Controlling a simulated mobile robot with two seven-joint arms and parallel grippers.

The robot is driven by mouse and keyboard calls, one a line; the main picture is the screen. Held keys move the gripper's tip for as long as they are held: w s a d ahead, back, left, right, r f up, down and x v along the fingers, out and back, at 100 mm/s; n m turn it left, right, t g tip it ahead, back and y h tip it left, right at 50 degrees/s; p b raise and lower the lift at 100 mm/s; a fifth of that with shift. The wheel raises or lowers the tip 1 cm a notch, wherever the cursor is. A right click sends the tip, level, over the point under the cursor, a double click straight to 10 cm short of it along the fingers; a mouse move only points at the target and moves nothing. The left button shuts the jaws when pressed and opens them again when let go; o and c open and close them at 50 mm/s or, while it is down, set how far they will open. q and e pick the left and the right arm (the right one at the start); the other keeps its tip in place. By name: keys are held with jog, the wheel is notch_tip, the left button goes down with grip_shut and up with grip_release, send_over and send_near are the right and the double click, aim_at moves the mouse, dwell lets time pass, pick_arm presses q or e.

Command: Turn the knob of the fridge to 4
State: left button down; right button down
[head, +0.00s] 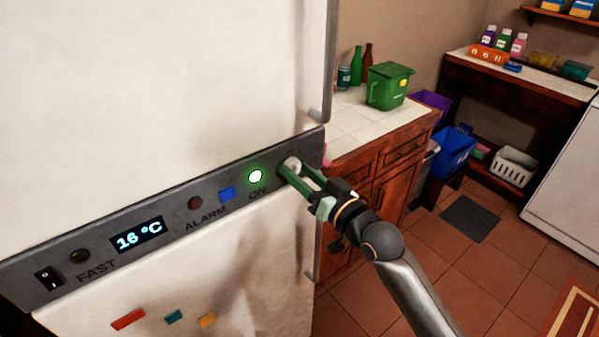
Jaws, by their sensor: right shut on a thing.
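The fridge's grey control panel (165,226) runs across its white front. The knob (291,164) is a small pale disc at the panel's right end. My right gripper (290,168) comes in from the lower right with its green fingers shut on the knob. The fingers cover part of the knob, and its number marks cannot be read. On the panel a display (138,235) reads 16 °C, and a green light (256,176) glows above the word ON. My left gripper is not in view.
The upper fridge door's handle (328,70) stands out at the right edge. A tiled counter (350,125) with a green bin (389,86) and bottles is behind. Blue and white bins stand farther right. The tiled floor (420,270) at the lower right is mostly clear.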

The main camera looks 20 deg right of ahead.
dwell(0.3)
jog(key=shift+c, duration=1.8)
grip_release()
jog(key=shift+s, duration=0.1)
jog(key=b+v, duration=0.2)
jog(key=v, duration=1)
jog(key=shift+s, duration=0.15)
jog(key=shift+d, duration=0.1)
